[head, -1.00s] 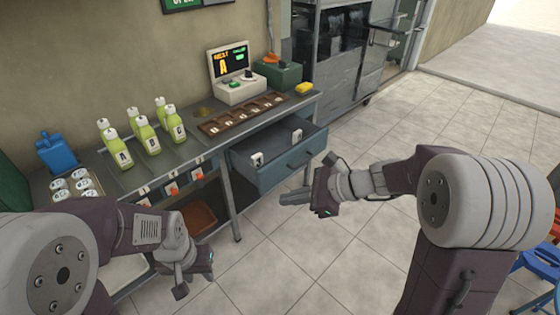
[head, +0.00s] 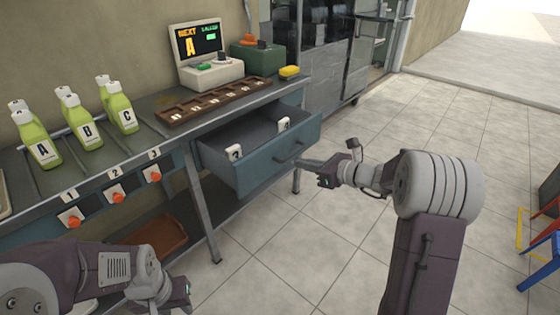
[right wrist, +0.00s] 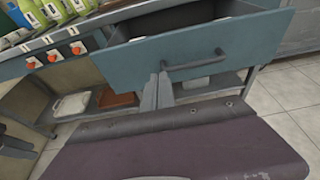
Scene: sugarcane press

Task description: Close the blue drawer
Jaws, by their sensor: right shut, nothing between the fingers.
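The blue drawer (head: 270,165) hangs open under the counter, pulled out toward me, with a dark bar handle (head: 288,154) on its front. Two white number tags (head: 284,124) show on it. My right gripper (head: 301,163) is shut and empty, its fingertips right at the drawer front by the handle. In the right wrist view the fingertips (right wrist: 160,82) overlap the lower part of the drawer front (right wrist: 205,45), just left of the handle (right wrist: 193,62). I cannot tell whether they touch it. My left gripper (head: 180,296) is low at the left, its fingers not clear.
A brown bin (head: 150,248) sits on the shelf below.

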